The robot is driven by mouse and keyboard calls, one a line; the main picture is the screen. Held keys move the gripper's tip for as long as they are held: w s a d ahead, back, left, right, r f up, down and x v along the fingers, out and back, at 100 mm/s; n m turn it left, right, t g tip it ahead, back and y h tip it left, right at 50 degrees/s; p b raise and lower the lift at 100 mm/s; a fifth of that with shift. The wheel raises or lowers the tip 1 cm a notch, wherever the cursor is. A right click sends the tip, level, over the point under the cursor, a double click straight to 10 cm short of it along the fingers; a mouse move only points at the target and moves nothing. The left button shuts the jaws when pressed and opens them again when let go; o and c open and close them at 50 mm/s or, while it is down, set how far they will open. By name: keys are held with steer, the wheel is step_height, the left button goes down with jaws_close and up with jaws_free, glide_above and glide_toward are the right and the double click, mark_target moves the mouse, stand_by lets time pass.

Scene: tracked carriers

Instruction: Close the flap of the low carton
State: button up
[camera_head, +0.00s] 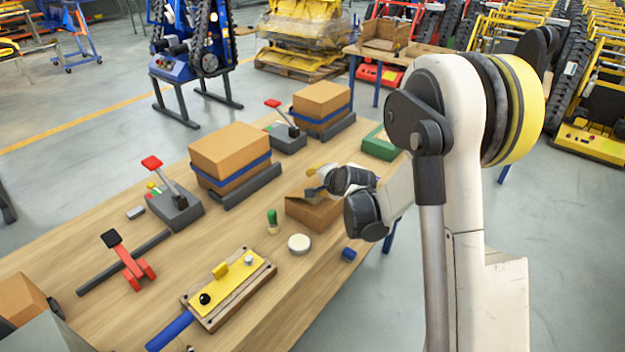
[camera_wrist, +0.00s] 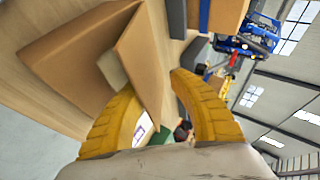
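The low carton (camera_head: 308,214) is a small brown box near the right edge of the wooden table, partly covered by my arm. In the wrist view the carton (camera_wrist: 68,62) fills the upper left, and its flap (camera_wrist: 147,55) stands raised as a tan board. My gripper (camera_head: 314,181) is at the carton's top, by the flap. In the wrist view its two yellow fingers (camera_wrist: 157,84) are spread, with the flap's edge reaching into the gap between them. I cannot tell whether a finger touches the flap.
A larger blue-banded carton (camera_head: 230,152) stands behind to the left, another (camera_head: 321,103) farther back. A white round disc (camera_head: 299,243), a green-topped peg (camera_head: 272,219) and a blue block (camera_head: 348,254) lie near. A green tray (camera_head: 380,142) is to the right. A yellow latch plate (camera_head: 228,284) lies in front.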

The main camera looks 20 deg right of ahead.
steer(key=shift+v, duration=2.25)
steer(key=shift+s+d+r, duration=0.15)
steer(key=shift+s+r, duration=0.2)
steer(key=shift+s, duration=0.2)
steer(key=f+p+v, duration=0.1)
steer(key=p+v, duration=0.2)
steer(key=v, duration=0.8)
steer(key=shift+s+d+p, duration=0.15)
steer(key=shift+s+p, duration=0.2)
steer(key=shift+p, duration=0.05)
steer(key=s+a+r+n+g, duration=0.1)
steer(key=s+r+n, duration=0.1)
steer(key=s+n, duration=0.2)
steer(key=s+a+r+n+g+h, duration=0.1)
steer(key=s+a+r+n, duration=0.1)
steer(key=s, duration=0.8)
steer(key=s+a+r+n+g, duration=0.1)
steer(key=s+a+r+n, duration=0.1)
steer(key=s+n, duration=0.5)
steer(key=shift+s+a+r+g+h, duration=0.25)
steer(key=shift+s+r, duration=0.3)
steer(key=shift+r, duration=0.3)
